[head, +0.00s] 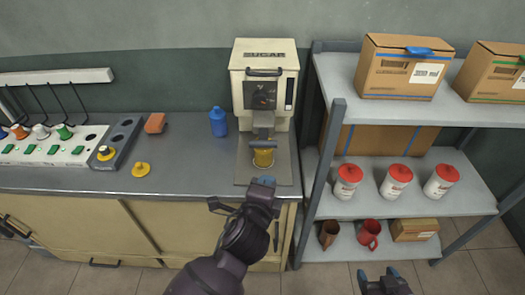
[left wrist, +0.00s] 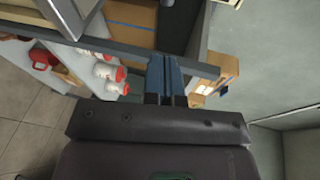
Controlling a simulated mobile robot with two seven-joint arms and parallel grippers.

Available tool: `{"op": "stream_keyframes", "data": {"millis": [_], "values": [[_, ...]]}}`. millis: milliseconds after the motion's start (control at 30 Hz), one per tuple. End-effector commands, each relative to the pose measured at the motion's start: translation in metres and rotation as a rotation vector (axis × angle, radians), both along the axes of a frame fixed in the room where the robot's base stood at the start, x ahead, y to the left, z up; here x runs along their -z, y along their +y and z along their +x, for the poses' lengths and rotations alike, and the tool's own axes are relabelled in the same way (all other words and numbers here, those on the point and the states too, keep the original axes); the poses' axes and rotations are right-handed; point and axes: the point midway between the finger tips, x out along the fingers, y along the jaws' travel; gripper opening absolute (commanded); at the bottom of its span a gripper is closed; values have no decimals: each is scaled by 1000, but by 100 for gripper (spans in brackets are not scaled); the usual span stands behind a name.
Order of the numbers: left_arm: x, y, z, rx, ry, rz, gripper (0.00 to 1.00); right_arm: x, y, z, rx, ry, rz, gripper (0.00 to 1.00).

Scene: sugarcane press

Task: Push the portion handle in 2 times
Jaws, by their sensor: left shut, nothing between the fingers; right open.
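A cream dispenser marked SUGAR (head: 265,60) stands at the right end of the counter. A grey bar, seemingly the portion handle (head: 262,143), sticks out low on its front. My left gripper (head: 264,181) has blue fingertips and is in front of the tray's front edge, apart from the bar. Its fingers (left wrist: 166,80) are shut and empty in the left wrist view. My right gripper (head: 384,280) is open and empty at the bottom edge, low in front of the shelves.
A grey shelf rack (head: 338,115) stands close to the right of the counter, holding boxes, white jars with red lids and mugs. A blue bottle (head: 218,122) stands left of the dispenser. The counter (head: 190,175) is clear in its middle front.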

Motion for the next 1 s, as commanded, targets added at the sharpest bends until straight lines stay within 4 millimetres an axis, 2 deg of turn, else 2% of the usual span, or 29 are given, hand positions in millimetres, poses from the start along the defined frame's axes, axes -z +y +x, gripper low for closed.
{"op": "stream_keyframes", "data": {"millis": [100,267,600,800,1000], "values": [[-6,-11,-2,29,-62,221,0,0,0,0,0,0,0,68],[-8,-17,-6,54,-126,525,0,0,0,0,0,-1,0,68],[-8,-6,-11,74,-189,1133,0,0,0,0,0,-1,0,68],[-7,1,-11,98,-189,1361,0,0,0,0,0,0,0,68],[-7,1,-11,121,-193,1447,0,0,0,0,-1,0,-1,68]]}}
